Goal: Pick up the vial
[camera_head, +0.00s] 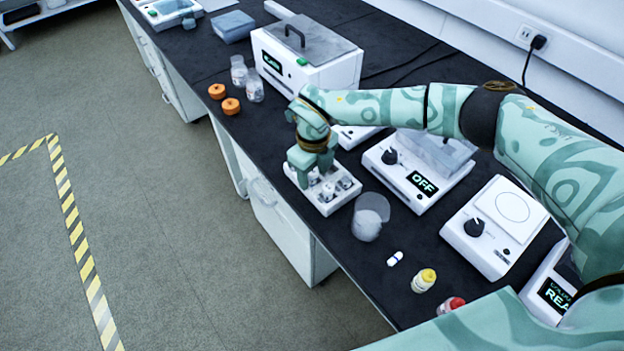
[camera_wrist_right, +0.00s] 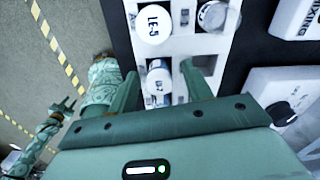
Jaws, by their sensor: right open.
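A white rack (camera_head: 325,196) holding several small vials stands near the bench's front edge, and it also shows in the right wrist view (camera_wrist_right: 180,48). My right gripper (camera_head: 314,168) is over the rack, pointing down, and hides part of it. In the right wrist view, my right gripper (camera_wrist_right: 159,72) is open, with a white-capped vial (camera_wrist_right: 158,82) between its fingers, apparently not clamped. Another white-capped vial (camera_wrist_right: 153,25) with dark lettering stands just beyond the fingertips. My left gripper (camera_wrist_right: 65,108) shows small at the left of the wrist view, away from the rack.
A clear beaker (camera_head: 370,215) stands right beside the rack. A white device reading OFF (camera_head: 420,172) and a stirrer with a knob (camera_head: 495,225) are behind. A yellow-capped bottle (camera_head: 424,280) is near the front edge.

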